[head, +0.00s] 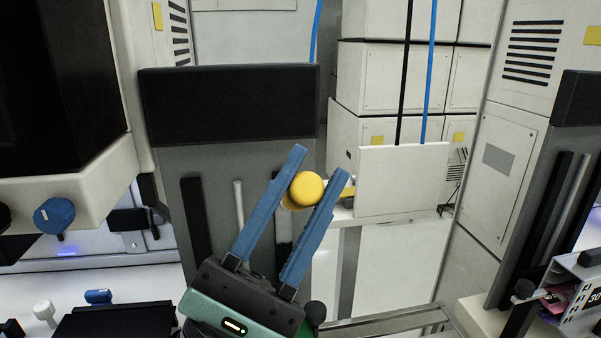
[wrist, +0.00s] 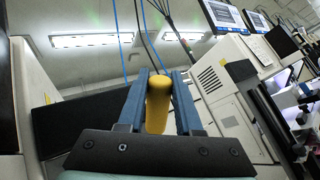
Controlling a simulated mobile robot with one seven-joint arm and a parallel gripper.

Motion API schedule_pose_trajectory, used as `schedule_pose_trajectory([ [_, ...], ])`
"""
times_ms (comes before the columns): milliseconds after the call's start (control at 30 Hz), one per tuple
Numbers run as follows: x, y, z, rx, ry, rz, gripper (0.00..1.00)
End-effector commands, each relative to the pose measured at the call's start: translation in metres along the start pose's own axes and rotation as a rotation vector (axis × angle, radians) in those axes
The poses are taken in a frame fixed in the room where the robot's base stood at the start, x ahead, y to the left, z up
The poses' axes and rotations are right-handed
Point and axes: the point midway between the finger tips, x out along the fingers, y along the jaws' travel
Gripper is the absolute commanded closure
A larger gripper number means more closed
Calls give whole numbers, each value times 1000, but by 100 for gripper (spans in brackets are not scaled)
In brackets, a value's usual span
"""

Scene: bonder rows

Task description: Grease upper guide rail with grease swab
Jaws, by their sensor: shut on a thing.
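My gripper (head: 318,165) is shut on a yellow rounded object, which I take to be the grease swab (head: 307,188). Its round end faces the head camera between the two blue fingers. In the wrist view the yellow swab (wrist: 158,102) shows as a long cylinder between the fingers of my gripper (wrist: 160,76); its tip cannot be made out. Behind the gripper is a grey machine front with dark vertical strips and a pale vertical rod (head: 239,207). I cannot tell which part is the upper guide rail. The swab appears apart from that front, partly covering its right edge.
A black box-like cover (head: 228,104) juts above the grey front. A blue knob (head: 54,216) is on the left machine. A white panel (head: 402,180) stands behind on the right. A rack (head: 580,290) holds items at lower right. A gap lies between the machines.

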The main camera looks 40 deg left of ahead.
Motion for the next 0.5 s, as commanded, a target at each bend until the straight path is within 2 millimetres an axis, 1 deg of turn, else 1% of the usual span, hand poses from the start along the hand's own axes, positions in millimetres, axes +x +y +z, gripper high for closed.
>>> schedule_pose_trajectory([
  [100, -2, -1, 3, 0, 1, 0, 100],
  [367, -2, -1, 4, 0, 0, 0, 100],
  [500, -6, -5, 11, 0, 0, -1, 100],
])
